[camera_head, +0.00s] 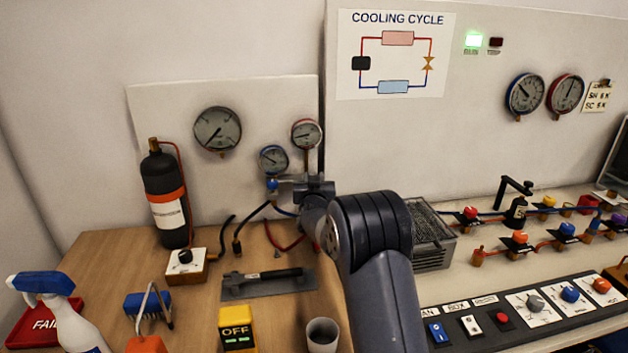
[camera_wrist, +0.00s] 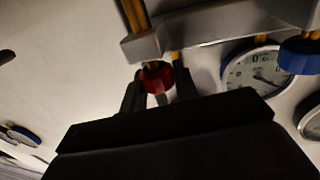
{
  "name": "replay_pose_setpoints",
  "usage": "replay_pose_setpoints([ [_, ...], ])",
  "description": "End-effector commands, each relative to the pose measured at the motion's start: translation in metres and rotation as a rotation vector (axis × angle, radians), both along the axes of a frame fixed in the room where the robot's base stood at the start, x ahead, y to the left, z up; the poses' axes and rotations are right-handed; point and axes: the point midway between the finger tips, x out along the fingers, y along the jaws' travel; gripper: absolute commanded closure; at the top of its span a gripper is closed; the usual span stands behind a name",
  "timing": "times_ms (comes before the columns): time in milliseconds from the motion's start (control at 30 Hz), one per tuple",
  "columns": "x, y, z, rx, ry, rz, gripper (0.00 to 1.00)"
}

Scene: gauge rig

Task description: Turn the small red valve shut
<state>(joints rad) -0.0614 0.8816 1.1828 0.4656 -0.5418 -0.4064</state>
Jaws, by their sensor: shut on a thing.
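The small red valve (camera_wrist: 157,77) is a round red knob on a grey manifold block (camera_wrist: 225,27) in the wrist view. My gripper (camera_wrist: 159,88) has its two dark fingers on either side of this knob and is shut on it. In the head view, my gripper (camera_head: 318,190) reaches the manifold below the two small gauges. The red knob is hidden there behind my gripper and arm. The manifold's blue knob (camera_head: 272,184) shows to the left of my gripper and also in the wrist view (camera_wrist: 300,55). How far the red valve is turned cannot be told.
A blue-rimmed gauge (camera_head: 273,159) and a red-rimmed gauge (camera_head: 306,134) sit just above my gripper. Hoses hang below the manifold. A black cylinder (camera_head: 167,200) stands to the left. A wire basket (camera_head: 431,240) is close to the right of my arm.

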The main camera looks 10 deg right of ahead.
Motion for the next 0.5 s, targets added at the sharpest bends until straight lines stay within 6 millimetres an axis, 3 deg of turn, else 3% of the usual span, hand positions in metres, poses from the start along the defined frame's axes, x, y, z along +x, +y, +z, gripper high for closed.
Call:
replay_pose_setpoints([
  [33, 0.0003, -0.0005, 0.0033, 0.0, -0.006, -0.001, 0.94],
  [67, 0.0003, -0.0005, 0.0033, 0.0, -0.006, -0.001, 0.69],
  [100, 0.0003, -0.0005, 0.0031, 0.0, -0.006, -0.001, 0.66],
  [267, 0.0001, -0.0003, 0.0016, -0.001, -0.003, 0.0, 0.53],
  [500, -0.0001, -0.0001, 0.0005, 0.0, -0.001, 0.0, 0.51],
])
